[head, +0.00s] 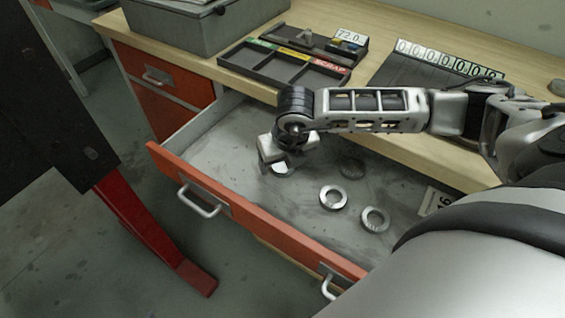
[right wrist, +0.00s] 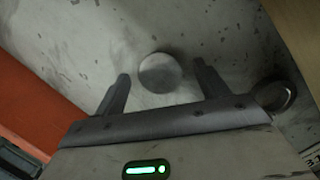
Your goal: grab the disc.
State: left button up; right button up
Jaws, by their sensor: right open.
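The disc (right wrist: 160,72) is a plain, round grey plate lying on the drawer floor in the right wrist view. In the head view the disc (head: 283,170) shows partly, with my gripper hiding some of it. My right gripper (head: 272,158) is inside the open drawer, close to the disc. In the right wrist view the fingers of the right gripper (right wrist: 162,75) are spread apart, with the disc between and just beyond their tips. Nothing is held. My left gripper is not in view.
The orange-fronted drawer (head: 240,218) is pulled out. Two silver rings (head: 333,197) (head: 375,219) and a darker round piece (head: 351,167) lie in it. A sorting tray (head: 275,70) and a grey box (head: 175,25) stand on the bench above. The drawer's left part is clear.

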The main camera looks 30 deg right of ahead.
jog(key=shift+f, duration=0.15)
jog(key=shift+c, duration=0.3)
jog(key=c, duration=1.2)
